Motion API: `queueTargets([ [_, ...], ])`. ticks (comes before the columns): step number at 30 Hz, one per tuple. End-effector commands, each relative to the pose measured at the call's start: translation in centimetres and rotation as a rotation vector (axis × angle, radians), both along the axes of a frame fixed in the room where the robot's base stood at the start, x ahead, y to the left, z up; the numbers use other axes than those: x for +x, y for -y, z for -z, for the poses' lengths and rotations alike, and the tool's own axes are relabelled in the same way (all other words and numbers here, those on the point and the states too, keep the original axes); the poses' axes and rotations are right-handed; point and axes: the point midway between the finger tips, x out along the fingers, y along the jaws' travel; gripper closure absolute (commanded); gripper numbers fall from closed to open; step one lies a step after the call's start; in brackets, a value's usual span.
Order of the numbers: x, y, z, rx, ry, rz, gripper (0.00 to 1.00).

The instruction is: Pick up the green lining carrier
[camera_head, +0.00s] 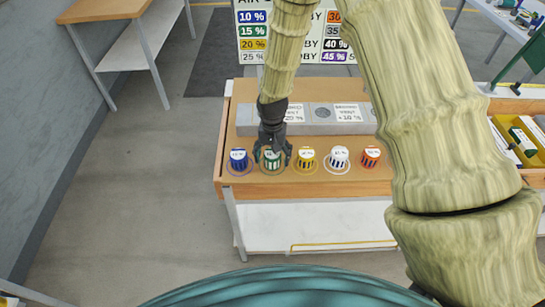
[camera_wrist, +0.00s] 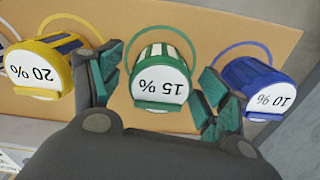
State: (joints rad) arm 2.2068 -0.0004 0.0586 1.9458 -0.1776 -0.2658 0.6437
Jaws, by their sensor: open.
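The green lining carrier (camera_head: 272,159) stands second from the left in a row on the workbench, inside a painted ring. In the wrist view the green carrier (camera_wrist: 163,82) shows a white face marked 15 %. My gripper (camera_head: 272,150) is over it in the head view, with its fingers spread. In the wrist view my gripper (camera_wrist: 158,98) has one finger on each side of the green carrier, apart from it as far as I can tell. The gripper holds nothing.
A blue carrier (camera_head: 239,160) marked 10 % stands left of the green one, a yellow carrier (camera_head: 306,159) marked 20 % to its right. White (camera_head: 338,159) and orange (camera_head: 370,158) carriers stand farther right. A grey block with labels (camera_head: 321,113) lies behind the row.

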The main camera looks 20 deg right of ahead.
Motion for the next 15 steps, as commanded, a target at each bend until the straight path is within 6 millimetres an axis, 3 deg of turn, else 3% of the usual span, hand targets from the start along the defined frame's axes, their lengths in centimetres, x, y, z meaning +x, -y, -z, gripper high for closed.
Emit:
queueTargets([
  [8,0.0,0.0,0.18,0.0,0.0,0.0,0.24],
  [15,0.0,0.01,0.17,0.0,0.0,0.0,0.64],
])
